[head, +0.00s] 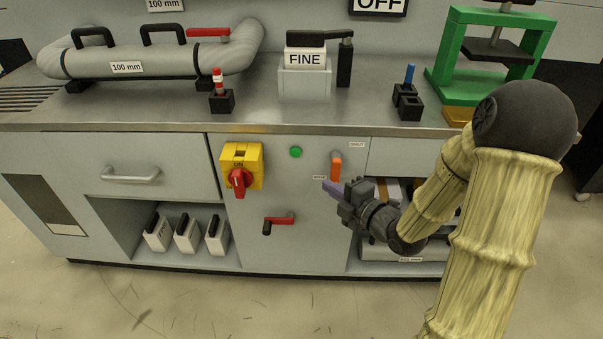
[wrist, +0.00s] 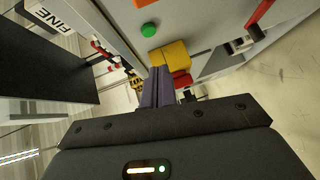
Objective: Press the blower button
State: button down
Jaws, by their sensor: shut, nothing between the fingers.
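A round green button (head: 296,152) sits on the grey front panel of the bench, between a yellow switch box and an orange lever. I see no blower label beside it. It also shows near the top of the wrist view (wrist: 148,30). My gripper (head: 328,186) is in front of the panel, below and to the right of the button and apart from it. Its purple fingers are shut and empty. In the wrist view the fingers (wrist: 158,72) point toward the yellow box, with the button beyond and slightly left of their tips.
The yellow box (head: 253,157) carries a red rotary knob (head: 240,181). The orange lever (head: 336,167) is just above my gripper, under a SHUT label. A red-handled crank (head: 280,220) is lower on the panel. An open shelf with boxes (head: 390,188) lies behind my wrist.

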jog(key=f+n+y+b, duration=0.1)
jog(key=b, duration=0.1)
send_near(290, 154)
jog(key=x, duration=0.5)
jog(key=shift+w+a+f+n+t+y, duration=0.1)
jog(key=shift+w+n+t+y, duration=0.2)
jog(key=shift+w+n, duration=0.15)
jog(key=shift+s, duration=0.1)
dwell(0.3)
jog(key=shift+a, duration=0.1)
